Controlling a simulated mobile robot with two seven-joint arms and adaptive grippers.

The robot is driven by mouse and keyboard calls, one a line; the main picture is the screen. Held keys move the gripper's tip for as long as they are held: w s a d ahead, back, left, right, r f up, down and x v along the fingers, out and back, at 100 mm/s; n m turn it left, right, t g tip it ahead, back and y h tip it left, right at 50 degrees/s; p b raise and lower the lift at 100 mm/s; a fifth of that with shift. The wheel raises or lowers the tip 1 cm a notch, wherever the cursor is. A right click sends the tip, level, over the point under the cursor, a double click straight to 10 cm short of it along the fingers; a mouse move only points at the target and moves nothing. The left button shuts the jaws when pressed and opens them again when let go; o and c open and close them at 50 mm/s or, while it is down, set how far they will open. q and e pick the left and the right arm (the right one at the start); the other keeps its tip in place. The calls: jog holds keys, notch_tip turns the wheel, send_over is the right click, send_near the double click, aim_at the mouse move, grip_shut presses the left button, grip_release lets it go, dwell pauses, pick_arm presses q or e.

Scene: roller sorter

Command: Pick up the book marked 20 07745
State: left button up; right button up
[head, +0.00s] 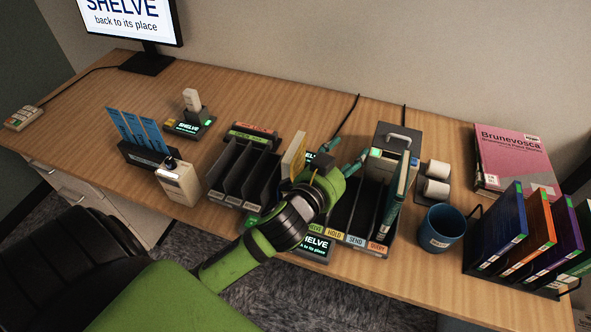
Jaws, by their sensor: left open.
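The mark 20 07745 is too small to read on any book, so I cannot tell which one bears it. A teal book (397,192) stands upright in the right part of the dark slotted sorter (375,248). Blue (505,228), orange (538,233) and purple books (567,230) stand in a rack at the right, with a green one (579,262) beside them. A pink book (516,157) lies flat behind the rack. My left gripper (349,152) is open above the sorter, left of the teal book, with nothing seen between its fingers. My arm hides part of the sorter. My right gripper is out of view.
A blue mug (441,228) and white rolls (437,178) stand between sorter and rack. A second slotted sorter (243,172), a card holder (140,140) and a white device (180,180) are to the left. A monitor (130,20) stands at the back left. The left desk is mostly clear.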

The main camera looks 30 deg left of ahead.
pick_arm(q)
jog(key=w+d+r+m+t+h, duration=0.2)
jog(key=d+r+m+h, duration=0.9)
jog(key=r+m+h, duration=0.25)
jog(key=s+d+m+g+h, duration=0.3)
jog(key=d+m+g+h, duration=0.2)
jog(key=m+g, duration=0.45)
jog(key=m+g+y, duration=0.5)
jog(key=g+y, duration=0.4)
jog(key=y, duration=1)
send_near(292, 145)
jog(key=f, duration=0.3)
jog(key=s+f, duration=0.1)
jog(key=f, duration=0.1)
jog(key=shift+f, duration=0.15)
jog(key=shift+a+f, duration=0.2)
jog(key=f+p, duration=0.2)
jog(key=f, duration=0.1)
jog(key=f+p, duration=0.1)
jog(key=f, duration=0.1)
jog(key=shift+w+f, duration=0.25)
jog(key=shift+f, duration=0.5)
grip_shut()
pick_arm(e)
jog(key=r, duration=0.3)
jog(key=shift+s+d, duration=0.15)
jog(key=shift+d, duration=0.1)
